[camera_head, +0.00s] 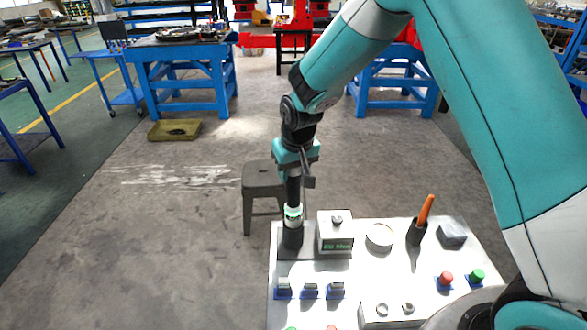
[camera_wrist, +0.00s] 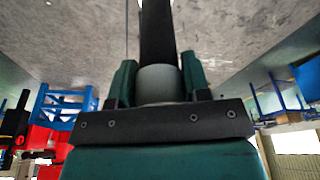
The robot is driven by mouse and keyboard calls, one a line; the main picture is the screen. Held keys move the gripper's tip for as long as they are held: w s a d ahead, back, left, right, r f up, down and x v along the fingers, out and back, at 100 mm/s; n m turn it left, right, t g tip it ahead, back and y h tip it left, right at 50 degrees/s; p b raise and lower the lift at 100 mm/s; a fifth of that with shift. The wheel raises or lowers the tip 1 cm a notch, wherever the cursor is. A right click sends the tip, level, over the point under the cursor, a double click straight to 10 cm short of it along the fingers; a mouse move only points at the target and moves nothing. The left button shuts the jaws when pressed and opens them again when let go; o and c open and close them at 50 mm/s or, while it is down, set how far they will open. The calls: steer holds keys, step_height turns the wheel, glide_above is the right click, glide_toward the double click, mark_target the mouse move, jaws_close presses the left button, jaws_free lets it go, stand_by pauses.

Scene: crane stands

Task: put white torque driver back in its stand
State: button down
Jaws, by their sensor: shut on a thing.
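My gripper (camera_head: 292,210) points straight down at the left back corner of the white console top. It is shut on the white torque driver (camera_head: 293,221), which looks upright. In the wrist view the pale body of the driver (camera_wrist: 160,83) sits between the two teal fingers of my gripper (camera_wrist: 160,75). A dark upright cylinder, apparently the stand (camera_head: 291,239), is directly below the driver in the head view. A dark piece also extends beyond the driver in the wrist view. I cannot tell whether the driver's lower end is inside the stand.
The white console (camera_head: 450,305) carries a box with a green display (camera_head: 336,237) close right of the stand. A round dish (camera_head: 379,237), an orange-handled tool (camera_head: 425,211) in a dark holder and a grey block (camera_head: 453,234) stand farther right. A stool (camera_head: 262,183) is behind.

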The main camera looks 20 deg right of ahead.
steer(key=shift+s+b+x, duration=0.15)
steer(key=shift+b+x, duration=0.35)
steer(key=shift+x, duration=0.15)
steer(key=shift+s+b+x, duration=0.15)
steer(key=shift+b+x, duration=0.3)
steer(key=shift+x, duration=0.2)
steer(key=c, duration=0.5)
jaws_free()
steer(key=shift+c, duration=0.2)
steer(key=shift+o, duration=0.2)
steer(key=shift+f, duration=0.1)
steer(key=shift+f, duration=0.1)
steer(key=shift+p+v, duration=1.8)
steer(key=shift+v, duration=0.85)
